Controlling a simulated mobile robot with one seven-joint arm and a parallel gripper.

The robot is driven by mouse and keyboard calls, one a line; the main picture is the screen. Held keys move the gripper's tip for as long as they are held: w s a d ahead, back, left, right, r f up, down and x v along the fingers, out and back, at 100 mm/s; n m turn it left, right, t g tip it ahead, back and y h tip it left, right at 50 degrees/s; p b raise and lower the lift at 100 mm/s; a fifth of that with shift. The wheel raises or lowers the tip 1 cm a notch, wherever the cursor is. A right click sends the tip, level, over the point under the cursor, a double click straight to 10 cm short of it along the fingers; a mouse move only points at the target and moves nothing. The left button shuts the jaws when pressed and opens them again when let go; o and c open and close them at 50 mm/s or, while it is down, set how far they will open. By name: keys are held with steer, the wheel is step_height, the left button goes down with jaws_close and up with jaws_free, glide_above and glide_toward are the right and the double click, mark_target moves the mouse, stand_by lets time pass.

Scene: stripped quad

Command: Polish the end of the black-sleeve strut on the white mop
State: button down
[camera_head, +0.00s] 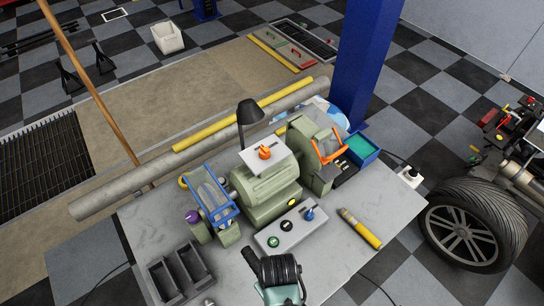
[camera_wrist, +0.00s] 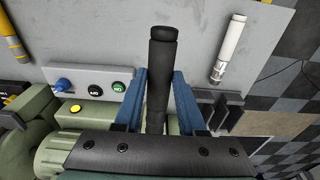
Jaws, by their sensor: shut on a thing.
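My gripper (camera_wrist: 160,98) is shut on the black-sleeve strut (camera_wrist: 163,60), its blue fingers on either side. The strut is a dark cylinder pointing up in the wrist view, its rounded end free; its lower part is hidden by my gripper. In the head view a black part shows with my arm at the bottom, but I cannot tell the strut from my arm there. The green bench machine (camera_head: 268,192) stands beyond it. A purple wheel (camera_head: 192,216) shows at its left side. I cannot make out the white mop in either view.
A control box (camera_head: 290,231) with buttons and a blue knob is in front of the machine. A yellow strut (camera_head: 359,228) lies right, black trays (camera_head: 181,274) left. A white strut (camera_wrist: 230,48) lies on the bench (camera_wrist: 122,28). A blue post (camera_head: 368,65) rises behind.

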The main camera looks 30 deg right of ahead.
mark_target(250, 256)
steer(key=shift+w+f+b, duration=0.45)
steer(key=shift+w+b, duration=0.15)
steer(key=shift+b, duration=0.15)
steer(key=w+b, duration=0.1)
steer(key=w+f+b, duration=0.1)
steer(key=w, duration=0.1)
steer(key=w+b, duration=0.2)
steer(key=shift+w+a+f, duration=0.2)
steer(key=shift+f, duration=0.15)
steer(key=shift+w+b, duration=0.4)
steer(key=shift+w, duration=0.55)
steer(key=shift+w+b, duration=0.35)
steer(key=shift+w, duration=0.35)
steer(key=shift+w+r+p, duration=0.1)
steer(key=shift+w+p, duration=0.05)
steer(key=shift+p, duration=0.25)
steer(key=shift+p, duration=0.95)
stand_by(1.8)
